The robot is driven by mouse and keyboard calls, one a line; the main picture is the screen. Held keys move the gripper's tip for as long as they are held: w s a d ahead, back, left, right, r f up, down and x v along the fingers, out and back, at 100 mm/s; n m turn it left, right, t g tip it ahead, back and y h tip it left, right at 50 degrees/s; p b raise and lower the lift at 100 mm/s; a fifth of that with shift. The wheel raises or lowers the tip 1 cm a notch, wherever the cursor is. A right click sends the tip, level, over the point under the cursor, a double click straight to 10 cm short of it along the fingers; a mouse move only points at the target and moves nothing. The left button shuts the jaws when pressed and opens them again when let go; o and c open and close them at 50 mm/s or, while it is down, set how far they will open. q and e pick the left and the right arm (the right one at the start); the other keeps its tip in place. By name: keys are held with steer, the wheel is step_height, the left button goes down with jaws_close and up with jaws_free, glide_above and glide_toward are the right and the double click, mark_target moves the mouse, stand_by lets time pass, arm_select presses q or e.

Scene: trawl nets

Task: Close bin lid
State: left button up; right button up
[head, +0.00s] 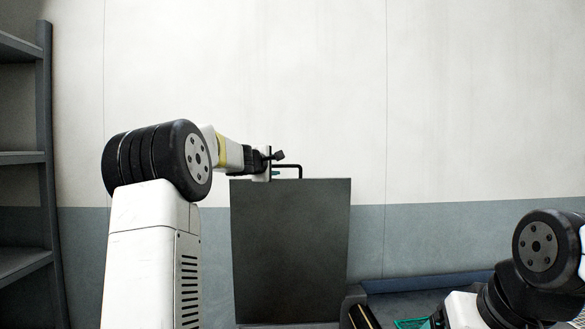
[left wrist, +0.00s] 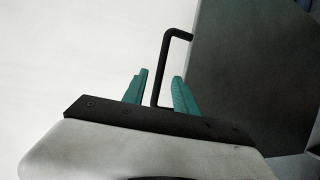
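The bin lid (head: 291,250) is a dark grey panel standing upright in the middle of the head view. It also fills the right of the left wrist view (left wrist: 250,70). A thin black bar handle (head: 300,171) stands at its top edge. My left gripper (head: 277,172) is at that handle, above the lid's top left. In the left wrist view its teal fingers (left wrist: 158,92) are apart, with the handle bar (left wrist: 165,65) between them and gaps showing. The bin's body is mostly out of view below. My right gripper is not seen; only the right arm shows at lower right.
A grey shelf rack (head: 45,160) stands at the far left. A plain wall (head: 450,120) is behind the lid. A green crate (head: 411,323) and a dark bench-like surface (head: 415,290) lie at lower right.

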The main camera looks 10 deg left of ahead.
mark_target(280, 166)
arm_select(q)
steer(key=w, duration=0.5)
steer(key=shift+w+d+f, duration=0.15)
steer(key=shift+d+f, duration=0.15)
steer(key=shift+f, duration=0.05)
jaws_close()
stand_by(1.1)
